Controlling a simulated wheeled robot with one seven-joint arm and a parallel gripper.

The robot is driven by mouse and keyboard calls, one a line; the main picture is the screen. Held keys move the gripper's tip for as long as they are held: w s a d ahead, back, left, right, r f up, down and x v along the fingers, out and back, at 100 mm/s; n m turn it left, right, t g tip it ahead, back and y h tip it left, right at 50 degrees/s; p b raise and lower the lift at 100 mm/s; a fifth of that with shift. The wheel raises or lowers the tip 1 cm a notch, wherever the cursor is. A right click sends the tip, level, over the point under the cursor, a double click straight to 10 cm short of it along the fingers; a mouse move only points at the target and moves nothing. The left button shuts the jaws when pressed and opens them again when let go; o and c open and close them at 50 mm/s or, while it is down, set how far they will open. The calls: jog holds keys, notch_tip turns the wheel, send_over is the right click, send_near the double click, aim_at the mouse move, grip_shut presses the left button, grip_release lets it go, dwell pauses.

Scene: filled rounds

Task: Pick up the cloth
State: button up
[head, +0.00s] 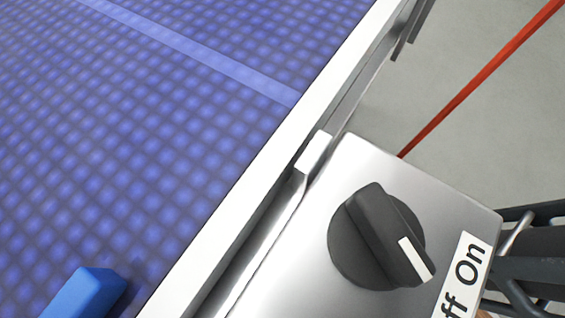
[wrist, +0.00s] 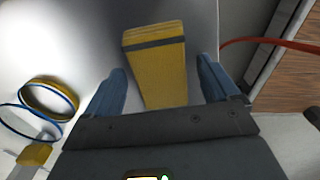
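No cloth is plainly recognisable in either view. In the wrist view my gripper (wrist: 161,70) is open, with its two blue fingers spread apart. A yellow oblong thing (wrist: 156,38) with a dark band across its far part shows between and beyond the fingers. I cannot tell whether it is a folded cloth.
The head view shows a blue gridded panel (head: 130,120) with a white edge, beside a metal box (head: 310,225) with a black knob (head: 378,238). A red line (head: 480,80) crosses behind. In the wrist view yellow and blue rings (wrist: 48,98) lie left, and a red strand (wrist: 265,41) right.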

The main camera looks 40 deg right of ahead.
jog(key=c, duration=1)
notch_tip(320, 180, up, 10)
jog(key=p, duration=0.3)
jog(key=shift+p, duration=0.35)
jog(key=o, duration=0.5)
jog(key=c, duration=0.4)
jog(key=shift+s, duration=0.15)
